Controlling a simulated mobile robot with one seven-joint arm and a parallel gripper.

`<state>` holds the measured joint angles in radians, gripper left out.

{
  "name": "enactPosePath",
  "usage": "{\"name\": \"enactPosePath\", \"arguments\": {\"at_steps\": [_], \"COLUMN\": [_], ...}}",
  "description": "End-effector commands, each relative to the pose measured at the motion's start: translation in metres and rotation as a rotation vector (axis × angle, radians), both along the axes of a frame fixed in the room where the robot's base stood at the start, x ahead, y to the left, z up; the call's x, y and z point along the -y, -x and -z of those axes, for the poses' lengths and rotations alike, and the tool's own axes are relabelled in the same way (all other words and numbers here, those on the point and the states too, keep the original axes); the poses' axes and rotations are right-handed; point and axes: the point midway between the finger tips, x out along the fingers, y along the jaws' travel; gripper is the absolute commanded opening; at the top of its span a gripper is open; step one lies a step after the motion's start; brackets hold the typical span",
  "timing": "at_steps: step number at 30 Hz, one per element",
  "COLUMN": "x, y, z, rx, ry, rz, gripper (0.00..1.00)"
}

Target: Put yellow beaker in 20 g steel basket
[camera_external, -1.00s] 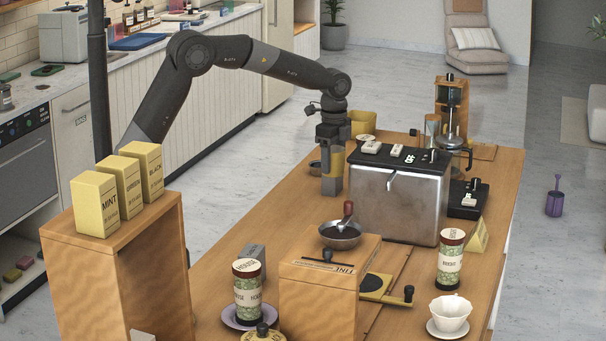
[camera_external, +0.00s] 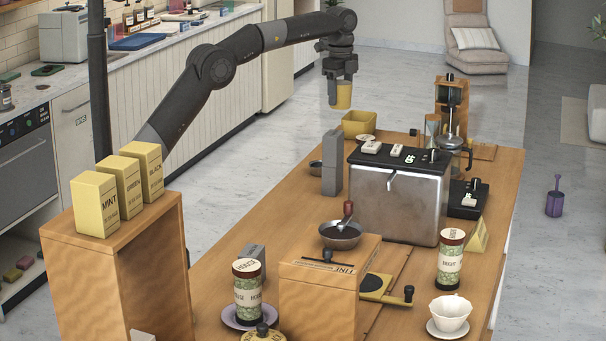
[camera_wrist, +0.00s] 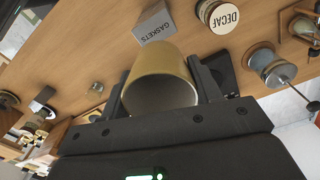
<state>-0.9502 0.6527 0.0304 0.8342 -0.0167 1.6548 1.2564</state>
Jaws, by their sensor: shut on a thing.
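The yellow beaker (camera_external: 341,98) is held by my gripper (camera_external: 341,80), high above the far end of the wooden cart. In the wrist view the beaker (camera_wrist: 158,62) sits between the two fingers of my gripper (camera_wrist: 160,84), with its round opening facing the camera; it looks empty. No label reading 20 g is legible, so I cannot tell which thing is the steel basket. A round steel bowl with a red-brown upright handle (camera_external: 340,243) is on the FINE box.
A yellow square tub (camera_external: 358,123) is on the cart's far edge, below the beaker. The wrist view shows a GASKETS box (camera_wrist: 153,24) and a DECAF lid (camera_wrist: 223,18).

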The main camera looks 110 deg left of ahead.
Motion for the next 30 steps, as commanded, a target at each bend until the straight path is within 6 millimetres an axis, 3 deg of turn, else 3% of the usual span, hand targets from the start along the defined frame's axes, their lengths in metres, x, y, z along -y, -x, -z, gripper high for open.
{"name": "enactPosePath", "arguments": {"at_steps": [1, 6, 12, 27, 30], "x": [-0.016, -0.058, -0.088, -0.119, -0.119], "y": [0.007, 0.032, 0.058, 0.1, 0.099], "z": [0.001, 0.004, 0.007, 0.017, 0.019], "rx": [0.0, 0.0, 0.001, 0.002, 0.002], "ry": [-0.001, -0.001, -0.001, 0.001, 0.002], "rz": [0.004, 0.036, 0.068, 0.106, 0.108], "gripper": [0.33, 0.33, 0.33, 0.33, 0.33]}}
